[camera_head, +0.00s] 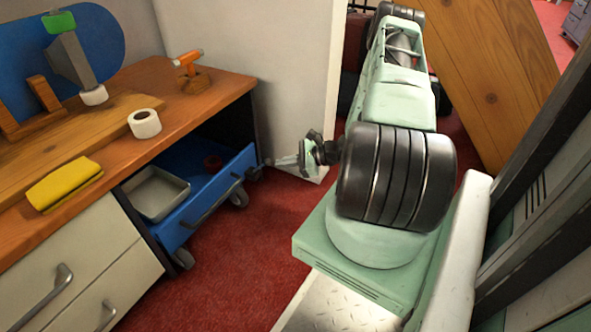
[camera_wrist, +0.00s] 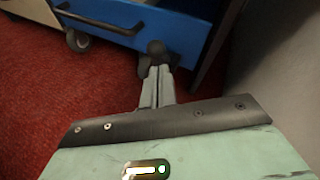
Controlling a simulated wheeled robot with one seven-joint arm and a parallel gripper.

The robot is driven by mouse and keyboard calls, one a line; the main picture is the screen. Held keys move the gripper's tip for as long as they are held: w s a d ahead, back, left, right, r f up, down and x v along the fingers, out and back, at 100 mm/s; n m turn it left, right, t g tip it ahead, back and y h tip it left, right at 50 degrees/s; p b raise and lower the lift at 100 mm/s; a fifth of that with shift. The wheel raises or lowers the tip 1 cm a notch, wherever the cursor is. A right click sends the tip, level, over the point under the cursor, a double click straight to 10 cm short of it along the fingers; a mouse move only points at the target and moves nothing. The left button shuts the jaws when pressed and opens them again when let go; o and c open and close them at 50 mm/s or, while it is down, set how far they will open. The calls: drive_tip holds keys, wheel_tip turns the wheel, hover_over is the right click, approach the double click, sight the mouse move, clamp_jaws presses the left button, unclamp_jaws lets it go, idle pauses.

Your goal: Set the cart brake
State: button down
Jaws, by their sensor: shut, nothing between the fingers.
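The blue cart (camera_head: 215,190) stands on casters in the bay under the bench; its blue side also shows in the wrist view (camera_wrist: 172,28). My gripper (camera_head: 274,162) is shut and empty, reaching left toward that right end. In the wrist view its fingers (camera_wrist: 157,72) overlap a dark rounded part (camera_wrist: 156,48) at the cart's lower corner. I cannot tell whether they touch it, or whether it is the brake; no brake lever is clearly visible.
The wooden bench (camera_head: 110,130) holds a tape roll (camera_head: 145,124), a yellow cloth (camera_head: 64,184) and an orange-handled tool (camera_head: 188,61). A grey tray (camera_head: 158,195) and a small red ring lie in the cart. A pale wall (camera_head: 285,60) stands close behind my gripper. Red carpet in front is clear.

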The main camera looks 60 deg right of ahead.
drive_tip(key=shift+w+a+r, duration=0.15)
drive_tip(key=shift+w+a, duration=0.05)
idle(0.3)
